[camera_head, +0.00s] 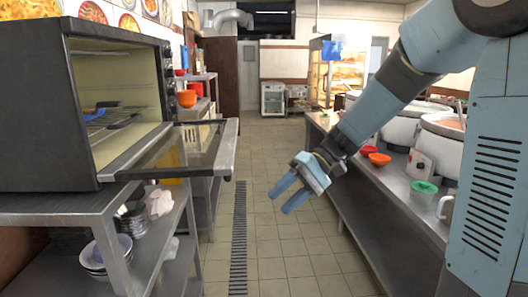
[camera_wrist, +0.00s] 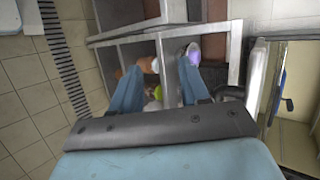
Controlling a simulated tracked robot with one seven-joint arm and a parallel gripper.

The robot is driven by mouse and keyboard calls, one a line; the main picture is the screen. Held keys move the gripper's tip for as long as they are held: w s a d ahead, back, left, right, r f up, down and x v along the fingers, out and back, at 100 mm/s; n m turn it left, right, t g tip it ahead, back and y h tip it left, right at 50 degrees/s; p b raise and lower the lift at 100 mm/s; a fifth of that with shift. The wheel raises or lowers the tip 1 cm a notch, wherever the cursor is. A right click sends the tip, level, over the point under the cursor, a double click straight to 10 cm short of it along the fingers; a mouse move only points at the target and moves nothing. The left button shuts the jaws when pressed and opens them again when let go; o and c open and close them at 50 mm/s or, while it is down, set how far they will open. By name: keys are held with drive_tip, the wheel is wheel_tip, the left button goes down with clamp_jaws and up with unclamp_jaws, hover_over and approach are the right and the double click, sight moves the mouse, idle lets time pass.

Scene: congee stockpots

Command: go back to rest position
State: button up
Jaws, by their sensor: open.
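My gripper (camera_head: 284,198) hangs in the open aisle in the head view, its two blue fingers apart and pointing down and left. Nothing shows between the fingers there. In the wrist view, my gripper (camera_wrist: 158,80) also has its fingers spread, with a steel shelf unit (camera_wrist: 137,47) behind them. Small orange, green and purple items on that shelf show between and beside the fingers, apparently in the background. My arm reaches in from the upper right of the head view.
An oven (camera_head: 85,110) with its door (camera_head: 185,150) lowered stands at left on a steel shelf stand (camera_head: 60,209). At right, a steel counter (camera_head: 395,195) holds stockpots (camera_head: 445,140), a green bowl (camera_head: 424,187) and red bowls (camera_head: 379,159). The tiled aisle (camera_head: 270,150) between is clear.

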drive_tip(key=s+d+r+m+t+h, duration=0.1)
drive_tip(key=s+d+r+t+h, duration=0.2)
drive_tip(key=d, duration=0.6)
drive_tip(key=s+d+r+m+t+h, duration=0.2)
drive_tip(key=s+d+t+h, duration=0.4)
drive_tip(key=s+d, duration=0.3)
drive_tip(key=shift+s+d+r+t+h, duration=0.25)
drive_tip(key=shift+s+r+t+h, duration=0.2)
drive_tip(key=shift+t, duration=0.25)
drive_tip(key=shift+w+a, duration=0.1)
